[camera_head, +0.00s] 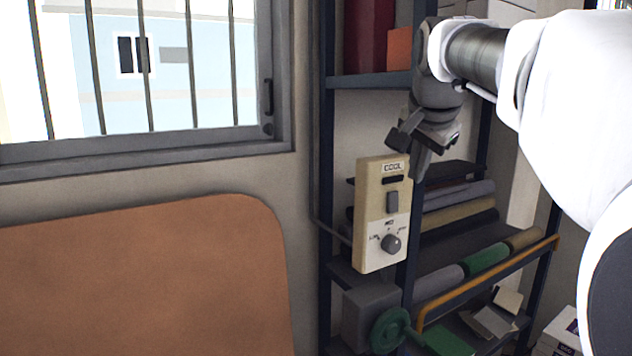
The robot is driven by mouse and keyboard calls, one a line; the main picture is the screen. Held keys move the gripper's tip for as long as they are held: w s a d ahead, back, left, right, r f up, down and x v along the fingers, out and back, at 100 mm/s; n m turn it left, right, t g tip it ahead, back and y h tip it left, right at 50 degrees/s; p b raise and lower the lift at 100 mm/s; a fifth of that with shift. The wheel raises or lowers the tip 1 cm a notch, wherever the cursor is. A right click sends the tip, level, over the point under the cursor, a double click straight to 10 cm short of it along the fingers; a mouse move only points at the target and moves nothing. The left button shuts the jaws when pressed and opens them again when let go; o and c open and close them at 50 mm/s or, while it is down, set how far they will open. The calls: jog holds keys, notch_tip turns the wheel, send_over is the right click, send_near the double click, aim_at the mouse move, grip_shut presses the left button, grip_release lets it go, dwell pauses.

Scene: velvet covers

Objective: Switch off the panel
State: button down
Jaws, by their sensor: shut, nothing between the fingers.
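The panel (367,222) is a beige upright box with a COOL label at its top. It is fixed at the front left of a dark shelf rack. It has a dark slot, a grey rocker switch (392,202) in the middle and a round grey knob (390,243) with a printed scale below. Which way the switch is tipped is too small to tell. My gripper (418,172) is shut and empty, pointing down just above and to the right of the panel's top. In the picture its tip is near the panel's upper right edge; I cannot tell if they touch.
The shelf rack (370,81) holds rolled cloths (487,257) and books. A green wheel-like object (390,330) and a grey box (370,315) are below the panel. A brown rounded board (140,280) stands at the left under a barred window (150,70).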

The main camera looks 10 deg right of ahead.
jog(key=r, duration=0.1)
jog(key=s+a+r, duration=0.1)
jog(key=r, duration=0.1)
jog(key=s+r, duration=0.1)
jog(key=r, duration=0.1)
jog(key=shift+s+a, duration=0.1)
jog(key=shift+a, duration=0.25)
jog(key=s+a+f+n+y, duration=0.1)
jog(key=s+a+f+n, duration=0.2)
jog(key=s+f, duration=0.4)
jog(key=s+a+f+n+g, duration=0.1)
jog(key=s+a+f+n, duration=0.3)
jog(key=s+f, duration=0.3)
jog(key=s+a+f+n+y, duration=0.1)
jog(key=s+a+f+n, duration=0.3)
jog(key=f, duration=1)
jog(key=s+n, duration=0.1)
jog(key=s, duration=0.2)
jog(key=shift+a+f+n+g+y+b, duration=0.2)
jog(key=shift+f+n+g+y+b, duration=0.1)
jog(key=shift+g+b, duration=0.1)
